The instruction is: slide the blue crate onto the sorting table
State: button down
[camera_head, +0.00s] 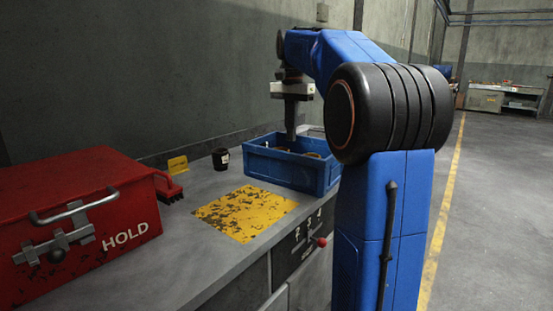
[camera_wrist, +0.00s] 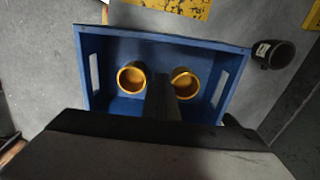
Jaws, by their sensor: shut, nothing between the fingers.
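The blue crate (camera_head: 291,166) stands on the grey table (camera_head: 180,220), at its far right end beside my arm. In the wrist view the crate (camera_wrist: 100,42) is seen from above, with two yellow-rimmed round parts (camera_wrist: 131,80) inside it. My gripper (camera_head: 291,138) points down over the crate, its fingers together and empty. In the wrist view the fingers (camera_wrist: 162,95) reach down between the two round parts. I cannot tell whether they touch the crate. The near wall of the crate is hidden by my gripper in the wrist view.
A worn yellow patch (camera_head: 245,213) lies bare on the table left of the crate. A black cup (camera_head: 221,159), a red brush (camera_head: 170,187) and a yellow card (camera_head: 178,165) stand behind it. A red HOLD box (camera_head: 80,225) fills the left. A red-knobbed lever (camera_head: 319,241) sits on the front.

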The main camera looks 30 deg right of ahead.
aim_at(283, 164)
notch_tip(283, 164, down, 9)
jog(key=shift+f, duration=0.15)
jog(key=a, duration=0.1)
jog(key=s+a, duration=0.1)
jog(key=shift+a+f, duration=0.25)
jog(key=shift+a, duration=0.1)
jog(key=shift+s+a, duration=0.25)
jog(key=shift+a, duration=0.3)
jog(key=s+a, duration=0.3)
jog(key=a, duration=0.5)
jog(key=s+a, duration=0.3)
jog(key=a, duration=0.5)
jog(key=s+a, duration=0.4)
jog(key=a, duration=0.3)
jog(key=shift+a, duration=0.4)
jog(key=shift+w, duration=0.1)
